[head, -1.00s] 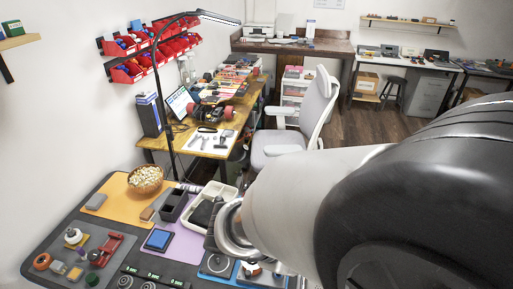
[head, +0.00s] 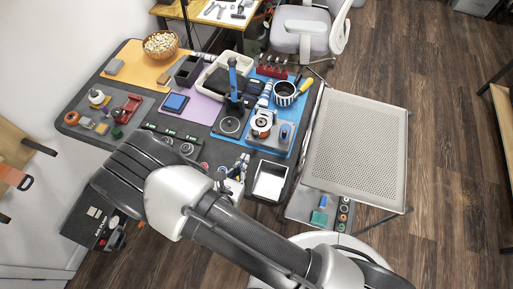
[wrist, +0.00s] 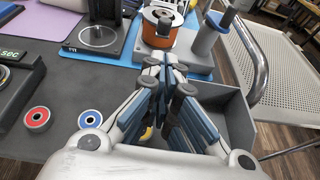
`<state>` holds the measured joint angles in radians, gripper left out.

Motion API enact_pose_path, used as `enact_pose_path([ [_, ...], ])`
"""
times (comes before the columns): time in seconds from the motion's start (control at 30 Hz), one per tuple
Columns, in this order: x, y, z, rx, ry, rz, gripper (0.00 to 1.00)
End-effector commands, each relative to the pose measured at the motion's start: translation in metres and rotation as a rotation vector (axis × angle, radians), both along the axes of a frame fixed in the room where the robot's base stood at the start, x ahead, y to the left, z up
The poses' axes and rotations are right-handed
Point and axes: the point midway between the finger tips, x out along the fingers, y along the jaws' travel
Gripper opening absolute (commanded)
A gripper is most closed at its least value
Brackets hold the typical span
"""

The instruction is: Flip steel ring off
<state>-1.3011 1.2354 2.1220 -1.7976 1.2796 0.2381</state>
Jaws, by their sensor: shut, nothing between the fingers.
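Two round steel-coloured rings (head: 187,148) sit on the dark panel with green labels, left of my gripper in the head view. I cannot tell which ring is the steel ring of the task, or how it is set. My gripper (wrist: 166,72) is shut and empty, beside the grey bin. In the head view my gripper (head: 241,163) is above the mat's front part.
The grey bin (wrist: 240,118) shows a pale inside in the head view (head: 270,185). An orange spool (wrist: 160,38) and a blue-grey post (wrist: 207,38) stand beyond the fingers. A perforated metal surface (head: 360,145) lies to the right. Trays and tools crowd the bench.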

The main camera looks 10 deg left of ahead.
Motion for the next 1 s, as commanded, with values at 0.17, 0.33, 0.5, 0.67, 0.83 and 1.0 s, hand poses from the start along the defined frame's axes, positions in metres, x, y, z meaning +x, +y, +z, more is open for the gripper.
enact_pose_path([
  [0.17, -0.006, 0.006, -0.01, -0.016, 0.005, 0.043, 0.0],
  [0.33, -0.006, 0.005, -0.01, -0.015, 0.005, 0.041, 0.0],
  [0.5, -0.002, 0.005, -0.011, -0.014, 0.005, 0.038, 0.0],
  [0.67, 0.016, 0.002, -0.018, -0.013, 0.004, 0.033, 0.0],
  [0.83, 0.047, -0.001, -0.029, -0.013, 0.004, 0.033, 0.0],
  [1.0, 0.072, -0.002, -0.038, -0.012, 0.004, 0.034, 0.0],
])
